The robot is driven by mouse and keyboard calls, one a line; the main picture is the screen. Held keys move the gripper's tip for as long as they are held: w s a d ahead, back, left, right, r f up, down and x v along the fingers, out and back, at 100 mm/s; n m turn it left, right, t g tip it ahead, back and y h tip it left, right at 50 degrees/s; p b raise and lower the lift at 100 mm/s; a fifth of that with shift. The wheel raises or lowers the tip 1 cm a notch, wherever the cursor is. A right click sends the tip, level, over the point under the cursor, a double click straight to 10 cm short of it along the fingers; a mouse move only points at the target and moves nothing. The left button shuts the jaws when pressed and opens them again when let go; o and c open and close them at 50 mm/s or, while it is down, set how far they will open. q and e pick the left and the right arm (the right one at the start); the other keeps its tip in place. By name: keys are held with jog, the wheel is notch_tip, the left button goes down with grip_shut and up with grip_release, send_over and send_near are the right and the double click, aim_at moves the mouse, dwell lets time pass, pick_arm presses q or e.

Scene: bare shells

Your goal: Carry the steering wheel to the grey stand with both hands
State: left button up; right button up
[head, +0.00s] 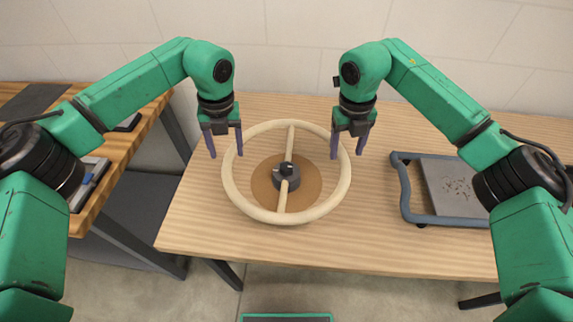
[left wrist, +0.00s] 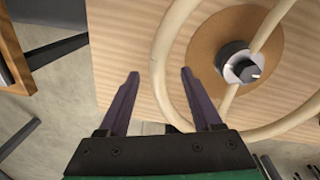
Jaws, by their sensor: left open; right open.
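The steering wheel (head: 282,217) is a cream ring with one straight bar and a dark hub (head: 286,177). It lies over a round brown mat (head: 312,178) on the wooden table. My left gripper (head: 226,156) is open and points down at the ring's left side. In the left wrist view the ring (left wrist: 158,62) passes between its fingers (left wrist: 159,74), without visible grip. My right gripper (head: 346,156) is open at the ring's right side, one finger on each side of the rim. A grey plate in a blue-grey frame (head: 450,221) sits at the right; I cannot tell if it is the stand.
The wooden table (head: 380,255) is clear in front of the wheel and between it and the framed plate. Another wooden table (head: 110,148) with dark items stands at the far left, with a grey surface (head: 145,205) below it. A pale wall is behind.

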aim_at(230, 170)
pick_arm(q)
jog(key=f, duration=0.7)
jog(key=shift+s+a+f, duration=0.2)
jog(key=shift+a+f, duration=0.05)
jog(key=shift+f, duration=0.05)
pick_arm(e)
jog(key=f, duration=0.7)
jog(key=shift+s+d+f, duration=0.15)
jog(key=shift+d+f, duration=0.1)
jog(key=shift+f, duration=0.05)
pick_arm(q)
jog(key=shift+f, duration=0.5)
pick_arm(e)
jog(key=shift+f, duration=0.5)
pick_arm(q)
jog(key=shift+s+r, duration=0.1)
jog(key=shift+c, duration=1)
pick_arm(e)
jog(key=shift+c, duration=0.9)
pick_arm(q)
grip_shut()
pick_arm(e)
grip_shut()
jog(key=shift+r, duration=0.15)
